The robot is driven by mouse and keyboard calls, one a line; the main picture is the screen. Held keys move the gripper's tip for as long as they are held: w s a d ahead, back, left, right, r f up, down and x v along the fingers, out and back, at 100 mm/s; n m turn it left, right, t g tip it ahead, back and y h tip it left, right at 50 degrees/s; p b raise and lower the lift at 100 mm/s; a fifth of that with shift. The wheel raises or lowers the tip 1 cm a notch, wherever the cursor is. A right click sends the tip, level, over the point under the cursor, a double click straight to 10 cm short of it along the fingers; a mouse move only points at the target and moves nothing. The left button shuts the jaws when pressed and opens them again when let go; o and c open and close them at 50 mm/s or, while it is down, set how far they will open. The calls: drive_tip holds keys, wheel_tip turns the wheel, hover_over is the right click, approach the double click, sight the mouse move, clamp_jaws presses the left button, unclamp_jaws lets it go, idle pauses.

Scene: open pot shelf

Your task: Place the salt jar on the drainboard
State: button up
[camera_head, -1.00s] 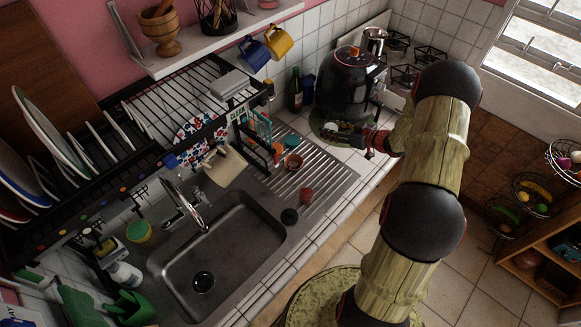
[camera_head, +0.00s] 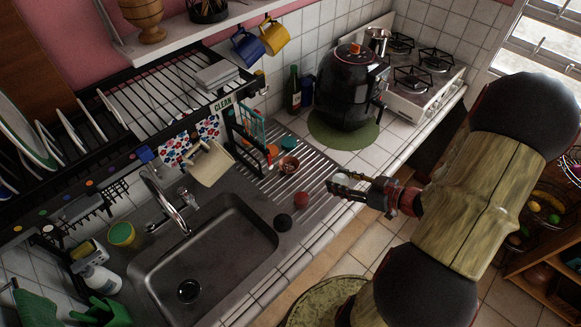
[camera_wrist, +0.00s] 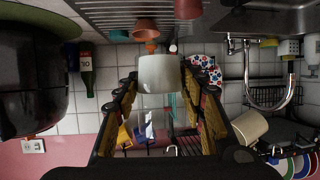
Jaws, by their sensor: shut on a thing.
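A pale, whitish jar, which I take for the salt jar (camera_wrist: 160,72), is held between the fingers of my gripper (camera_wrist: 160,95) in the wrist view. In the head view my gripper (camera_head: 352,188) is at the right end of the ribbed steel drainboard (camera_head: 318,174), near the counter's front edge. The jar also shows there as a small pale shape (camera_head: 341,180), partly hidden by the fingers. I cannot tell the jar's height above the surface. The drainboard also shows at the top of the wrist view (camera_wrist: 105,14), which is upside down.
A terracotta bowl (camera_head: 289,165), a red cup (camera_head: 301,199) and a dark cup (camera_head: 283,222) stand by the sink (camera_head: 235,245). A black cooker (camera_head: 350,90) stands on a green mat (camera_head: 343,137). A dish rack (camera_head: 150,110) runs along the wall.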

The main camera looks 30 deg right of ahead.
drive_tip(key=w+d+f+b, duration=0.1)
drive_tip(key=w+d+f, duration=0.1)
drive_tip(key=w+f, duration=0.1)
drive_tip(key=w+d+f, duration=0.2)
drive_tip(key=w+f, duration=0.1)
drive_tip(key=w, duration=0.1)
drive_tip(key=w+d+f+b, duration=0.1)
drive_tip(key=w+d+f, duration=0.1)
drive_tip(key=w+f, duration=0.1)
drive_tip(key=shift+w+d+b, duration=0.1)
drive_tip(key=shift+w+b, duration=0.2)
drive_tip(key=shift+w, duration=0.5)
drive_tip(key=shift+w+d+f, duration=0.1)
drive_tip(key=shift+w+f, duration=0.05)
drive_tip(key=shift+f, duration=0.1)
drive_tip(key=shift+w+d+f+b, duration=0.15)
drive_tip(key=shift+f+b, duration=0.3)
drive_tip(key=shift+f, duration=1.2)
drive_tip(key=shift+f, duration=0.1)
drive_tip(key=o, duration=1.2)
drive_tip(key=shift+c, duration=0.2)
drive_tip(key=shift+o, duration=0.5)
